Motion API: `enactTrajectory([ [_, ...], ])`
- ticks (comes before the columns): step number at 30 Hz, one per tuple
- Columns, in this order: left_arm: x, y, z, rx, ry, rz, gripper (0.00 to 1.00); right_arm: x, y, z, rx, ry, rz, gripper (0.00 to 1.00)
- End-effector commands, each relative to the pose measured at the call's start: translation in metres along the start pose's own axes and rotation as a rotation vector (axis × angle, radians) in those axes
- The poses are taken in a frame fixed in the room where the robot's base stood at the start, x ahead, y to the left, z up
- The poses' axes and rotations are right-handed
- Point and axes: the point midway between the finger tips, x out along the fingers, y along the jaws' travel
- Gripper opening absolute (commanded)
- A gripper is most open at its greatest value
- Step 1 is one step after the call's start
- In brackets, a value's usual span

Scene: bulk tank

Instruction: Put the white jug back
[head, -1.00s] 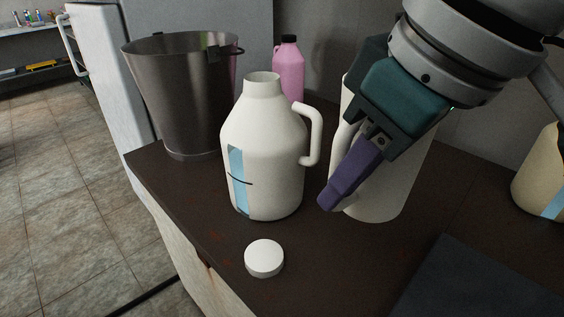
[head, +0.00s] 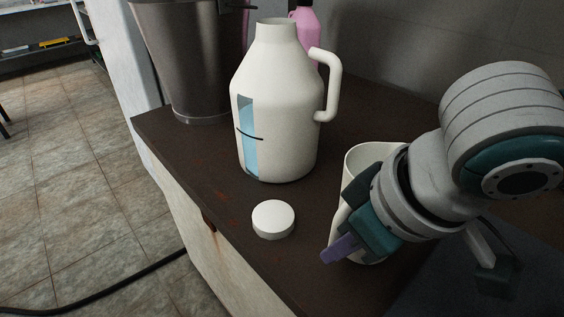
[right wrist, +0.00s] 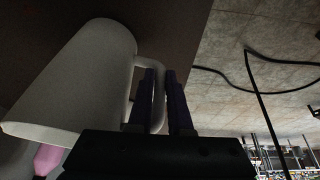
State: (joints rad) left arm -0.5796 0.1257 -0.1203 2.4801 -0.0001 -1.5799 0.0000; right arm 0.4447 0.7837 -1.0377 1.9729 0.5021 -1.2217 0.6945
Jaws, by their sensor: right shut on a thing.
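The white jug (head: 366,158) is an open-topped pitcher at the right of the counter in the head view, partly hidden behind my right arm. My right gripper (head: 341,247) is shut on its handle. In the right wrist view the jug (right wrist: 75,82) lies left of the purple fingers (right wrist: 163,100), which are at the handle. Whether its base touches the counter I cannot tell. A larger off-white bottle (head: 285,110) with a handle and a blue strip stands uncapped left of the jug. My left gripper is not in view.
A white round cap (head: 273,218) lies on the dark counter (head: 205,165) in front of the bottle. A steel bucket (head: 185,65) and a pink bottle (head: 308,22) stand behind. A dark mat or panel (head: 420,295) is at lower right.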

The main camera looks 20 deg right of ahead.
Motion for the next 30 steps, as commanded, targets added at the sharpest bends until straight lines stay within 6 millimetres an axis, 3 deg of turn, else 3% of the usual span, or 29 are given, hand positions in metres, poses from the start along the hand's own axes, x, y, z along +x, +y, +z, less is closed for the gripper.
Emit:
enactTrajectory([
  [11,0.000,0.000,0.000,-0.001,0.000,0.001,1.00,0.004,0.000,0.001,0.000,0.003,-0.001,0.00],
  [12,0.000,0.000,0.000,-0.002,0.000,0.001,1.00,0.004,-0.001,0.001,0.000,0.001,-0.002,0.22],
  [19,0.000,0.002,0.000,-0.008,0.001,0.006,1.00,0.003,0.000,0.001,0.000,0.001,-0.001,0.47],
  [26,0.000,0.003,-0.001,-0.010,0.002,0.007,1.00,0.003,0.000,0.001,0.000,0.001,-0.001,0.47],
  [30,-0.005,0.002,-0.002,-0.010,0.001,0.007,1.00,-0.009,0.000,-0.001,0.000,0.001,0.000,0.47],
])
